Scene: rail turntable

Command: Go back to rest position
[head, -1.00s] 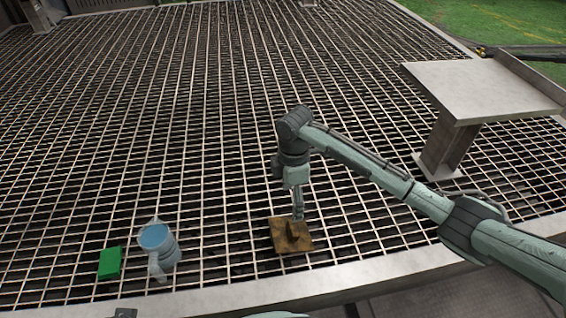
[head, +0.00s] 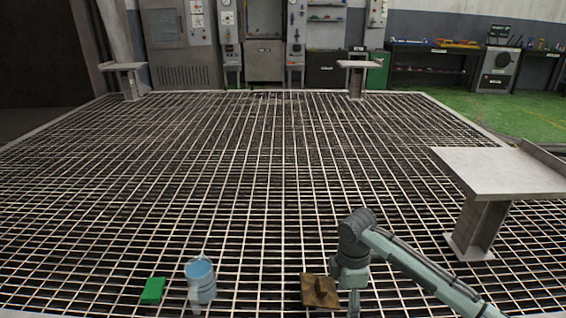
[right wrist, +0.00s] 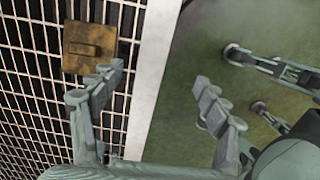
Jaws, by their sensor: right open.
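My right gripper (head: 354,303) is at the bottom of the head view, just right of a rusty brown block (head: 318,291) with a raised ridge on top. In the right wrist view my right gripper (right wrist: 160,95) has its fingers wide apart with nothing between them. The brown block (right wrist: 88,48) lies on the grating beyond the left finger there, outside the jaws. My left gripper does not show in the head view.
A raised metal platform (head: 500,172) stands at right. The grating's middle is clear. Cabinets (head: 180,45) and benches line the back.

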